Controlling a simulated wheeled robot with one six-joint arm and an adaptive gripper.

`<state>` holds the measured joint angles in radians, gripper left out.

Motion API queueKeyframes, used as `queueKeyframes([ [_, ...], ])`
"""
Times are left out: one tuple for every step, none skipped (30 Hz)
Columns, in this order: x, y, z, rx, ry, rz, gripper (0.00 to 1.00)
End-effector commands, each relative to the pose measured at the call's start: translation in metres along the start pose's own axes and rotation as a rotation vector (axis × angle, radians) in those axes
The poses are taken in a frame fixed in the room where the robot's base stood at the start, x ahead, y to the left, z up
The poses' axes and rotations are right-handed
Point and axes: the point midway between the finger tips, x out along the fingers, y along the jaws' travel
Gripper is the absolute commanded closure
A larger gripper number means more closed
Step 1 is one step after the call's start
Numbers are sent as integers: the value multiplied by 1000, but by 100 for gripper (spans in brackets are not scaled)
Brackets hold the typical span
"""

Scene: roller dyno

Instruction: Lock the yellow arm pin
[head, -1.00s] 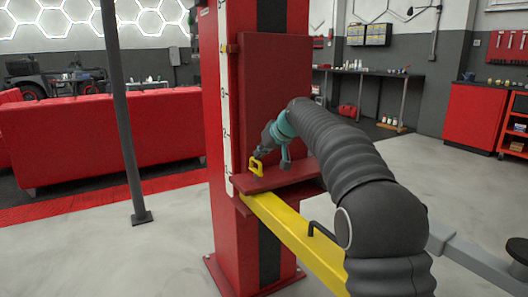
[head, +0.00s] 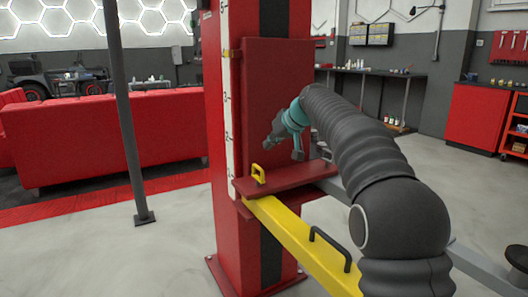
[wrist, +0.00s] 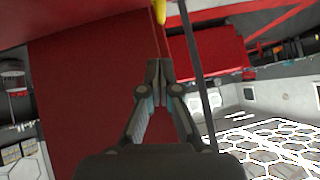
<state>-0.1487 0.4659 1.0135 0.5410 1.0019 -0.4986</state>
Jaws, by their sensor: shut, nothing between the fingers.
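The yellow arm pin (head: 258,174) shows in the head view as a small loop handle. It stands at the left end of the red bracket (head: 290,178), above the root of the yellow lift arm (head: 300,238). My gripper (head: 270,142) is above and slightly right of the pin, apart from it, in front of the red column. In the wrist view my gripper (wrist: 159,64) has its fingertips together and empty. A yellow piece (wrist: 158,10) beyond the fingertips is cut off by the top edge; it is probably the pin. The pin's shaft is hidden.
The red lift column (head: 237,120) rises behind my gripper. A black handle (head: 330,243) stands on the yellow lift arm. A thin dark post (head: 122,110) stands at the left, before a long red barrier (head: 100,138). The floor between post and column is clear.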

Motion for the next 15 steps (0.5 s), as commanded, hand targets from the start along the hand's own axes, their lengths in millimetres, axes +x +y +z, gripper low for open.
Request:
queueKeyframes([
  [-11,0,0,0,2,1,100],
  [-17,0,1,0,2,0,100],
  [-24,0,1,0,2,1,100],
  [-30,0,0,0,2,1,100],
  [-35,0,0,0,2,0,100],
  [-41,0,0,0,2,0,100],
  [-45,0,0,0,2,1,100],
  [-49,0,0,0,2,0,100],
  [-54,0,0,0,1,0,100],
  [-57,0,0,0,1,-1,100],
  [-59,0,0,0,1,-1,100],
  [-62,0,0,0,1,-1,100],
  [-63,0,0,0,1,0,100],
  [-64,0,0,0,1,0,100],
  [-65,0,0,0,1,0,100],
])
